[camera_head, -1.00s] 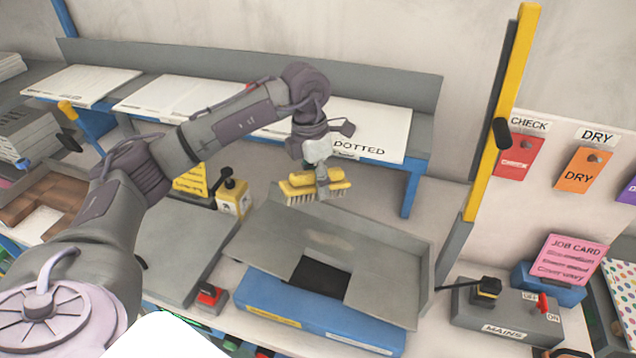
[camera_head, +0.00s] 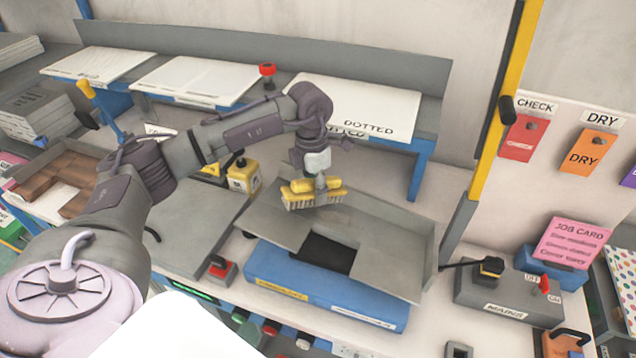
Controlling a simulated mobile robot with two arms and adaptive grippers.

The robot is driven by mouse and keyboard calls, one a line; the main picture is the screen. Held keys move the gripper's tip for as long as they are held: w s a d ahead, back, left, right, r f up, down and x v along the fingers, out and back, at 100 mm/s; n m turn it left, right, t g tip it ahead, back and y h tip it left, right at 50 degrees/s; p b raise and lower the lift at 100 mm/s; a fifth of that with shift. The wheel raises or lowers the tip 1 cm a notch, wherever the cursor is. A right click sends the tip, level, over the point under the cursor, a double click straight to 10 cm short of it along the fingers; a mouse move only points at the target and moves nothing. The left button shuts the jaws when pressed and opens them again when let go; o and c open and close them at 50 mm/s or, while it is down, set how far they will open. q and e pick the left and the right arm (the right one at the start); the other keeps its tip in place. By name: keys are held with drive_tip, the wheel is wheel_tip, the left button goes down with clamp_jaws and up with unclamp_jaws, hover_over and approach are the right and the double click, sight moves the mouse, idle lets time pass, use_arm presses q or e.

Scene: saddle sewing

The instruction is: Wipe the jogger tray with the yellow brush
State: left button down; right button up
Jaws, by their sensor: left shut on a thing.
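The yellow brush (camera_head: 300,199), with pale bristles pointing down, is held by my left gripper (camera_head: 318,170), which is shut on it. The grey jogger tray (camera_head: 385,247) sits on a blue base (camera_head: 310,288) and has a raised wall along its back and right. A dark opening (camera_head: 326,254) shows near its front. The brush is over the back left part of the tray; I cannot tell whether the bristles touch it. My right gripper is not in view.
Left of the tray are a flat grey plate (camera_head: 200,230) and a small red switch (camera_head: 222,268). A grey MAINS box (camera_head: 505,298) stands to the right. A yellow post (camera_head: 510,100) rises behind it. A shelf with paper stacks (camera_head: 360,108) runs along the back.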

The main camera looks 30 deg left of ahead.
use_arm(q)
drive_tip(key=shift+s, duration=0.1)
drive_tip(key=shift+f, duration=0.1)
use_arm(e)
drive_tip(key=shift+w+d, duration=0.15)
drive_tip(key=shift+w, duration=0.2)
use_arm(q)
drive_tip(key=shift+d, duration=0.1)
